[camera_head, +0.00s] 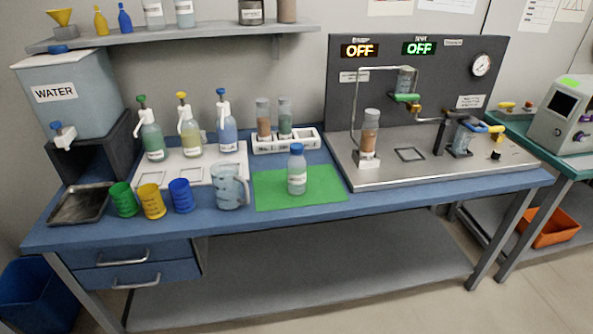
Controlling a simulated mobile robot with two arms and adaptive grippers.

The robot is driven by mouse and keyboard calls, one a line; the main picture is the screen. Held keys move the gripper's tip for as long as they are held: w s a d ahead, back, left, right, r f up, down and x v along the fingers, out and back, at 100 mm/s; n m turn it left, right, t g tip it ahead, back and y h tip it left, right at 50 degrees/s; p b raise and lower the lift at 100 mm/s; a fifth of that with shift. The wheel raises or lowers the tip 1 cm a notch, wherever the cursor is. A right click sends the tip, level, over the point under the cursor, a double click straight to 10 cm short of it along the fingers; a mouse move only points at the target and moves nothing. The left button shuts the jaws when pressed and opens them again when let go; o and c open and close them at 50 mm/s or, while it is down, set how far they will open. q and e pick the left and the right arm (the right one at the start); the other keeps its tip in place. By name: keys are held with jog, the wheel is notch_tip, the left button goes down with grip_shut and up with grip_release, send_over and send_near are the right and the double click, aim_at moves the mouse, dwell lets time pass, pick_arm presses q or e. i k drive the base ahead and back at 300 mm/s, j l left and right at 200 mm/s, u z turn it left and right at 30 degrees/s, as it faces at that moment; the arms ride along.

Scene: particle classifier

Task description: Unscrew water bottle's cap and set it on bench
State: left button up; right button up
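A small clear bottle (297,175) with a pale label stands upright on the green mat (330,186) near the middle of the bench. Its blue cap (296,149) is on top of it. I cannot read the label at this size. The blue bench (320,208) has bare strips in front of the mat and to its left. Neither of my grippers shows in the head view.
A clear jug (229,188) stands just left of the mat, with blue (181,196), yellow (151,202) and green (123,200) cups further left. A white rack (268,146) with vials stands behind the mat. A metal rig (440,166) stands to the right.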

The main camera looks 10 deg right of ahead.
aim_at(296, 164)
jog(key=i+l+u, duration=0.1)
jog(key=l+u, duration=0.25)
jog(key=i+l+u, duration=0.1)
jog(key=u, duration=0.25)
jog(key=l+u, duration=0.3)
jog(key=l, duration=0.15)
